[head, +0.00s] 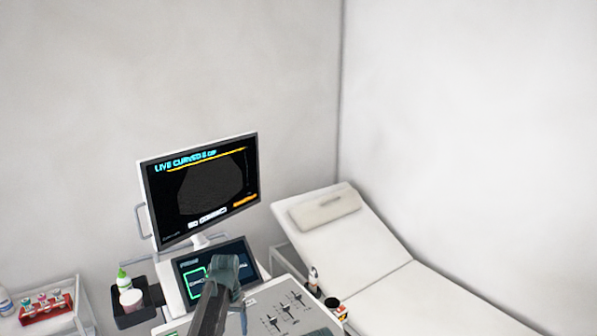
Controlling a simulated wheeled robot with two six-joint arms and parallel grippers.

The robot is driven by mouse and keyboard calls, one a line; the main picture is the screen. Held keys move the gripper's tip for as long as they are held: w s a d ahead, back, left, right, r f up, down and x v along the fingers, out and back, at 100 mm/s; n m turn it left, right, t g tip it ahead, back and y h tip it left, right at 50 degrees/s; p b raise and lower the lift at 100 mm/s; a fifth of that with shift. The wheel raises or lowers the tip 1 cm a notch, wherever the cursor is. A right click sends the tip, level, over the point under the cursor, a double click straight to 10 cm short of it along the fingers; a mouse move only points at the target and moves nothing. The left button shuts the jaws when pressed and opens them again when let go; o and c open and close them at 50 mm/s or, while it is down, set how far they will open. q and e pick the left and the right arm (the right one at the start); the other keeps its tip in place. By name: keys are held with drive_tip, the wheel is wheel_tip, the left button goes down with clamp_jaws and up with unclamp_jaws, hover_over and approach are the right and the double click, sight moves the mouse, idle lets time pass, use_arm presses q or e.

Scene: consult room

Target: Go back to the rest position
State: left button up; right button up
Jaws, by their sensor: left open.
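My left gripper (228,268) is at the bottom centre of the head view, in front of the ultrasound machine's small touch screen (186,267) and above its control panel (283,318). It is open, and I see nothing held in it. It hides part of the touch screen and panel. My right gripper is not in view.
A large monitor (203,190) stands above the touch screen. A black holder (134,315) with a green-capped bottle (123,279) and a white tub (131,300) is at its left. A trolley with a red rack (47,308) is far left. An examination bed (400,300) lies right.

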use_arm(q)
wheel_tip(320, 180, down, 12)
drive_tip(key=b, duration=1)
drive_tip(key=shift+r+b, duration=0.25)
drive_tip(key=shift+b, duration=0.05)
drive_tip(key=shift+r+n, duration=0.2)
drive_tip(key=shift+n, duration=1)
drive_tip(key=n, duration=0.5)
